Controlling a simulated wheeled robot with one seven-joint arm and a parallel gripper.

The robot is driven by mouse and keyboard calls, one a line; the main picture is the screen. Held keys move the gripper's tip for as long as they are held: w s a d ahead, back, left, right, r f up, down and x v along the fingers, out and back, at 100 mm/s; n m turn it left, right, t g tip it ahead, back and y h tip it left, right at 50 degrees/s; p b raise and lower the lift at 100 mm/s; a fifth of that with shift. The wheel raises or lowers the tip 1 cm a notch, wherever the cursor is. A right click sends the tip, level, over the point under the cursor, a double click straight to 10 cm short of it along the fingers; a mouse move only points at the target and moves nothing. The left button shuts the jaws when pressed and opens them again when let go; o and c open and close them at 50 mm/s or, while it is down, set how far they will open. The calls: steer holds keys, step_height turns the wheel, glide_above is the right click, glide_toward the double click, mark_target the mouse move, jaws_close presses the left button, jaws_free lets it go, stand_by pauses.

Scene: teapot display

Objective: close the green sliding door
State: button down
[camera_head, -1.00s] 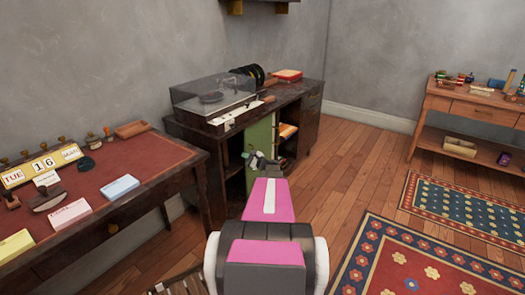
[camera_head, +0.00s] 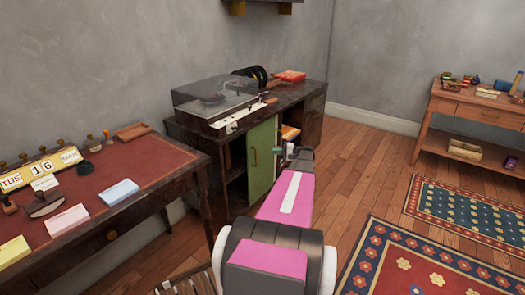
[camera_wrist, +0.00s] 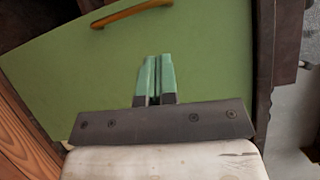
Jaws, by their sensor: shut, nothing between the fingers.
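The green sliding door (camera_head: 262,172) stands in the front of the dark wooden cabinet under the record player. Dark open space shows to its left, and an open compartment with orange items shows to its right. A slim handle (camera_head: 254,158) is on the door's left side. In the wrist view the green door (camera_wrist: 210,60) fills most of the picture, with its wooden handle (camera_wrist: 130,14) at the top. My gripper (camera_head: 278,149) is at the door's right part; its green fingers (camera_wrist: 157,60) are together and empty in front of the panel. Contact cannot be told.
A record player (camera_head: 215,100) with a clear lid stands on the cabinet (camera_head: 313,105). A red-topped desk (camera_head: 110,185) with a calendar and papers is at left. A side table (camera_head: 480,112) stands at right. Rugs (camera_head: 400,265) lie on the wooden floor.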

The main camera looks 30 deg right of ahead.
steer(key=d+n+g+y, duration=0.1)
steer(key=d+n, duration=0.1)
steer(key=d, duration=0.3)
glide_toward(251, 151)
steer(key=w, duration=0.2)
steer(key=shift+w+a+r, duration=0.1)
steer(key=shift+a+r, duration=0.05)
steer(key=shift+a, duration=0.75)
steer(key=shift+a+r, duration=0.15)
steer(key=shift+a, duration=0.75)
steer(key=s+a, duration=0.3)
steer(key=a, duration=0.6)
steer(key=s+a, duration=0.4)
steer(key=a, duration=0.5)
steer(key=shift+s, duration=0.2)
